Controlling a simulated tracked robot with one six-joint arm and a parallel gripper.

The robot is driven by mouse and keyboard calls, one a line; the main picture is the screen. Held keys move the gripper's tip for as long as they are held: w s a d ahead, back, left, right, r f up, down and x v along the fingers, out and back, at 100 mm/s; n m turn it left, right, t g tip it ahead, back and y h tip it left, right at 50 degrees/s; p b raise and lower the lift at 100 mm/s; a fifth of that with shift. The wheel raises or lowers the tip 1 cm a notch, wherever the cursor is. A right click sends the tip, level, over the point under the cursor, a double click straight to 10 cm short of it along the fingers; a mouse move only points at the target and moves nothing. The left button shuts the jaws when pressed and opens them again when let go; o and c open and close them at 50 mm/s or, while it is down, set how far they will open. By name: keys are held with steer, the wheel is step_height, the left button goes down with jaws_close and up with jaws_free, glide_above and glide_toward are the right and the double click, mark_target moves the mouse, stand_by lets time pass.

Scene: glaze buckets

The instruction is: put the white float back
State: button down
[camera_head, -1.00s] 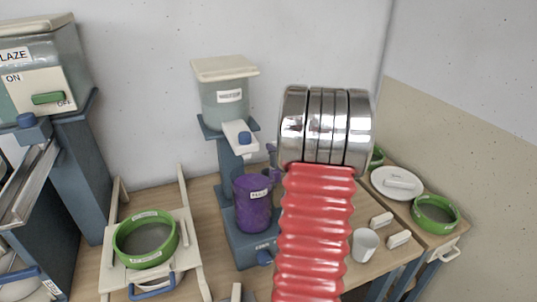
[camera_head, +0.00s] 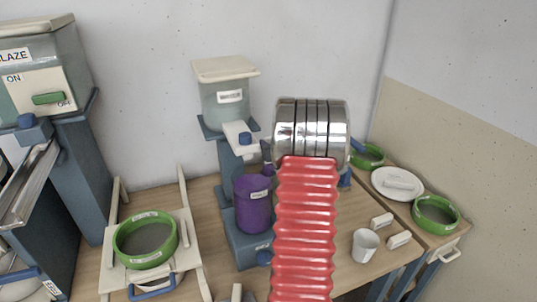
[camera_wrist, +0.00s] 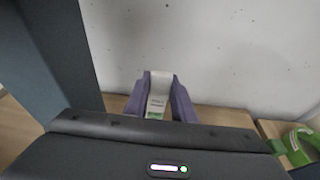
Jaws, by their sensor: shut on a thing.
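My gripper (camera_wrist: 158,86) shows in the wrist view with its two purple-grey fingers shut on a whitish labelled piece (camera_wrist: 160,82). The label has green on it and is too small to read; I cannot tell for sure that the piece is the white float. In the head view my red ribbed arm hides most of the gripper and what it holds. A white disc with a white bar on it (camera_head: 408,191) lies at the right of the table, apart from the gripper.
A purple jug (camera_head: 252,207) stands under the dispenser (camera_head: 224,105), close left of my arm. Green-rimmed sieves stand at left (camera_head: 122,243) and right (camera_head: 453,222). A white cup (camera_head: 364,246) and two small white blocks (camera_head: 381,221) are at front right. A wall is behind.

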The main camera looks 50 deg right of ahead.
glide_above(268, 164)
steer(key=shift+w+d+f, duration=0.1)
steer(key=shift+d+f, duration=0.05)
steer(key=shift+f, duration=1)
steer(key=shift+d+f, duration=0.1)
steer(key=shift+f, duration=1.15)
steer(key=c, duration=1.5)
jaws_free()
steer(key=v, duration=1.2)
steer(key=shift+r, duration=0.2)
